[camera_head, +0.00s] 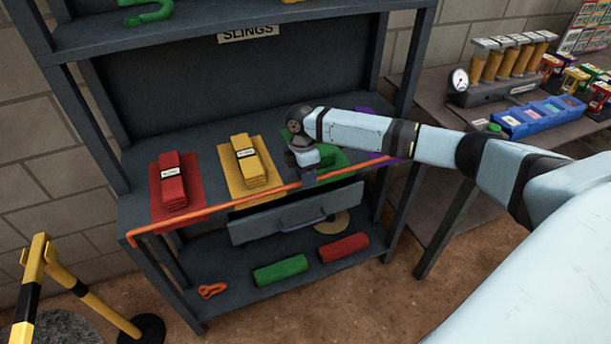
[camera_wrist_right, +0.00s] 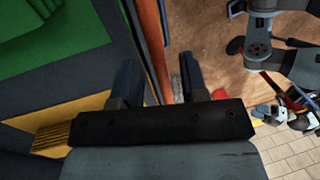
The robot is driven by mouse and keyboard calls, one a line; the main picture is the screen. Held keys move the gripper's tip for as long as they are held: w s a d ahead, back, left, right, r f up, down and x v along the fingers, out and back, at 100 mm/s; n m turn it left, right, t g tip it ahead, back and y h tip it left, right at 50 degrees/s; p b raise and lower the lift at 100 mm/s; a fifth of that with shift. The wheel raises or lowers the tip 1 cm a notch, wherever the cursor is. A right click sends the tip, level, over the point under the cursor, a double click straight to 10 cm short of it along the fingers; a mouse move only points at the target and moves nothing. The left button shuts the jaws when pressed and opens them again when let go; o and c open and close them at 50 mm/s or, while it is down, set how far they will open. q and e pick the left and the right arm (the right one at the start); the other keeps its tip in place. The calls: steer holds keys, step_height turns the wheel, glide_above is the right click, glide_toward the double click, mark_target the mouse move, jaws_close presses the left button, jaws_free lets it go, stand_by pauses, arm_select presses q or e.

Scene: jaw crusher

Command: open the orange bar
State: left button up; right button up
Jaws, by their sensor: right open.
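The orange bar (camera_head: 215,213) runs along the front edge of the middle shelf, with a bent end at the left. My right gripper (camera_head: 308,178) is at the bar, right of its middle, in front of the green sling. In the right wrist view the two fingers of my right gripper (camera_wrist_right: 161,78) are spread apart. The orange bar (camera_wrist_right: 158,40) shows as a strip passing between them in the picture. I cannot tell whether a finger touches it.
Red (camera_head: 173,180), yellow (camera_head: 246,163) and green (camera_head: 333,160) slings lie on the shelf (camera_head: 212,148). A grey drawer (camera_head: 260,227) with a handle sits below the bar. A yellow-black barrier (camera_head: 32,290) stands at left, a bench (camera_head: 435,100) at right.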

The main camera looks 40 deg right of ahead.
steer(key=shift+c, duration=0.2)
jaws_close()
